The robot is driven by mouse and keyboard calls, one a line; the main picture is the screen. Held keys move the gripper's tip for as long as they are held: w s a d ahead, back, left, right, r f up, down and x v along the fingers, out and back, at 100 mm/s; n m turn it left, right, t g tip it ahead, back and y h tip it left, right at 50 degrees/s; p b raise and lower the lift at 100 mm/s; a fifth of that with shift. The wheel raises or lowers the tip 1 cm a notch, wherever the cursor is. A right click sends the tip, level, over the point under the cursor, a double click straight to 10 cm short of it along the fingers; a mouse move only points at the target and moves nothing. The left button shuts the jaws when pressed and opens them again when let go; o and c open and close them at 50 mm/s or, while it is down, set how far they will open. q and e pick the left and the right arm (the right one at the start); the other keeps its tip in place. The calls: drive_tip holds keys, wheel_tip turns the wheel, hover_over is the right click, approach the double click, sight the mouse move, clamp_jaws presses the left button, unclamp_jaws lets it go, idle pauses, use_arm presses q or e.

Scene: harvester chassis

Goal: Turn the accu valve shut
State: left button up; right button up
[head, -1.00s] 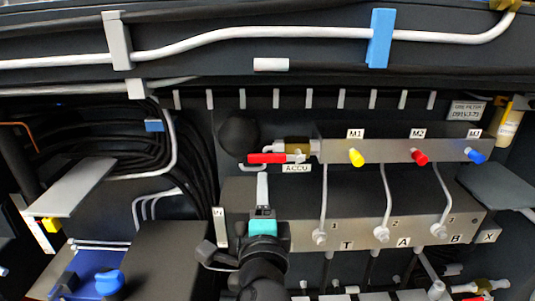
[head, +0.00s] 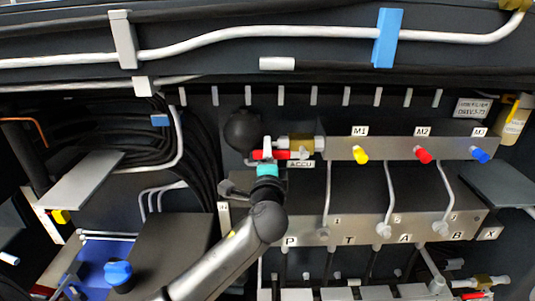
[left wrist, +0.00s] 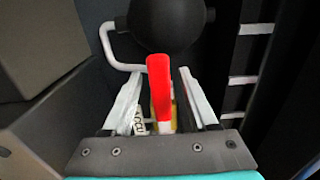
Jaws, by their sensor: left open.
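The accu valve has a red lever handle (head: 284,155) and a brass body (head: 301,144), above the ACCU label (head: 301,164). The handle lies sideways in the head view. In the left wrist view the red handle (left wrist: 160,85) stands between the two pale fingers of my left gripper (left wrist: 161,73). The fingers are open, with a visible gap on each side of the handle. In the head view my left gripper (head: 267,147) is in front of the handle and hides part of it. My right gripper is not in view.
A black ball-shaped accumulator (head: 242,131) sits left of the valve. A manifold bar (head: 345,148) with yellow, red and blue caps runs to the right. Below it is a grey block (head: 345,229) with white pipes. Black cables (head: 120,140) hang at the left.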

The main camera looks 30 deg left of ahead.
use_arm(q)
clamp_jaws()
idle(0.5)
idle(1.0)
